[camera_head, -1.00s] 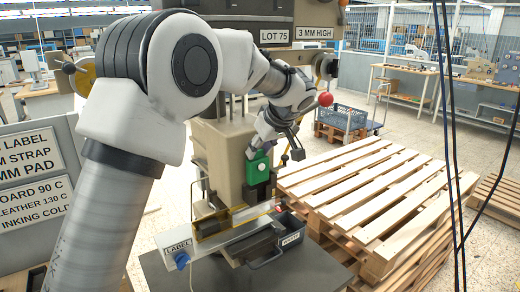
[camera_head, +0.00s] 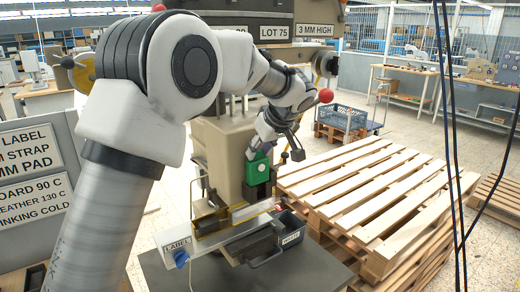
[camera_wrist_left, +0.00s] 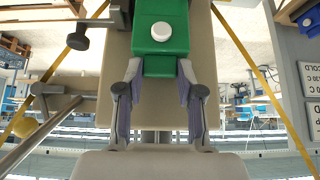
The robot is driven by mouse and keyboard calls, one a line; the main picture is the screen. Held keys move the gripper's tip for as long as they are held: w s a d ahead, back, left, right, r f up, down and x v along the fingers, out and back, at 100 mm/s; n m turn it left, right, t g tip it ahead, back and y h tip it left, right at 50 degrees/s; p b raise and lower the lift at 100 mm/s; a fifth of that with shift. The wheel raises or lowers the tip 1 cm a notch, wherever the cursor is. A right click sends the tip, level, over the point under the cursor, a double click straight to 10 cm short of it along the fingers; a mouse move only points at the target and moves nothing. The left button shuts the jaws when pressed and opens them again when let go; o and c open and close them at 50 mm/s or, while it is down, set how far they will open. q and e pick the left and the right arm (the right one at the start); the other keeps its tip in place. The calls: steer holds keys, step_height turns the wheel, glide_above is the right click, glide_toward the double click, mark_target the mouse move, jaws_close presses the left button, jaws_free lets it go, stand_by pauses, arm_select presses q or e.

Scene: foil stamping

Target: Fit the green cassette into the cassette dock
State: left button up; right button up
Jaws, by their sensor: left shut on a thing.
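The green cassette (camera_head: 258,171) is at the front of the press column in the head view. My left gripper (camera_head: 254,153) is shut on its near end. In the left wrist view the cassette (camera_wrist_left: 160,15), with a round white knob on its face, lies between the two fingertips (camera_wrist_left: 158,72). A black block (camera_head: 257,191) shows directly below the cassette in the head view. I cannot tell whether it is the dock or part of the cassette, or whether anything is seated. My right gripper is not in view.
The press column (camera_head: 222,150) stands behind the cassette. Below are the press bed with a LABEL plate (camera_head: 177,246) and a small dark bin (camera_head: 291,228). Stacked wooden pallets (camera_head: 375,195) stand to the right.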

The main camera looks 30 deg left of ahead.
mark_target(260, 164)
arm_select(q)
steer(key=shift+f+b, duration=1.9)
steer(key=shift+f, duration=0.35)
steer(key=o, duration=1.1)
steer(key=shift+o, duration=0.2)
steer(key=shift+r, duration=0.1)
